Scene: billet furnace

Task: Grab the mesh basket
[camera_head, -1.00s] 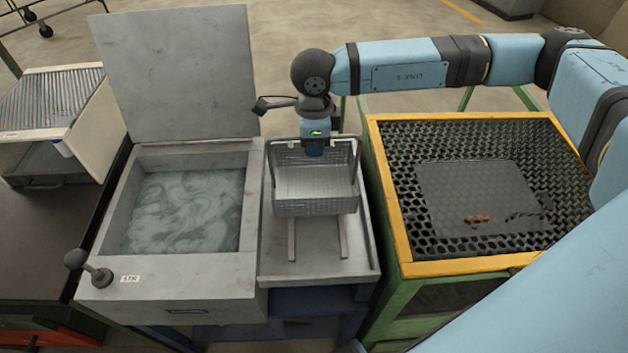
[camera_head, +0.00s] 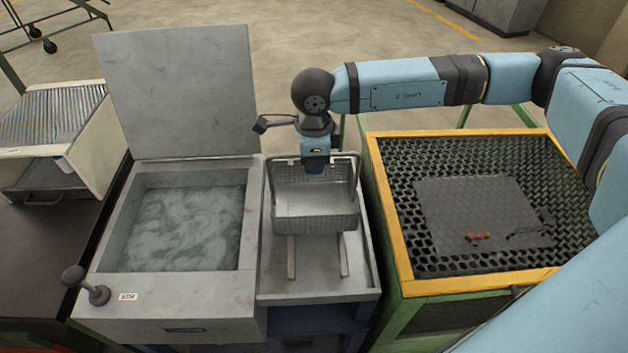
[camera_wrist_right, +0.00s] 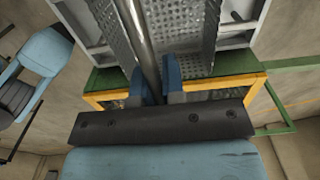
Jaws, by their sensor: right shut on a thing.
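The mesh basket (camera_head: 316,213) is a silver wire box with a raised handle. It sits over two narrow rails (camera_head: 291,257) in a grey metal tray (camera_head: 318,284); I cannot tell if it rests on them. My right gripper (camera_head: 314,167) is above the basket's far side, pointing down. In the right wrist view the blue fingers (camera_wrist_right: 157,82) are closed around the round metal handle bar (camera_wrist_right: 141,40), with the perforated basket wall (camera_wrist_right: 188,28) behind. The fingertips are partly hidden in the head view. My left gripper is not in view.
A grey tank with swirling liquid (camera_head: 187,228) and a raised lid (camera_head: 178,93) stands left of the basket. A yellow-framed perforated grate (camera_head: 405,225) with a dark plate (camera_head: 470,215) is to the right. A knobbed lever (camera_head: 75,276) is at the tank's front left.

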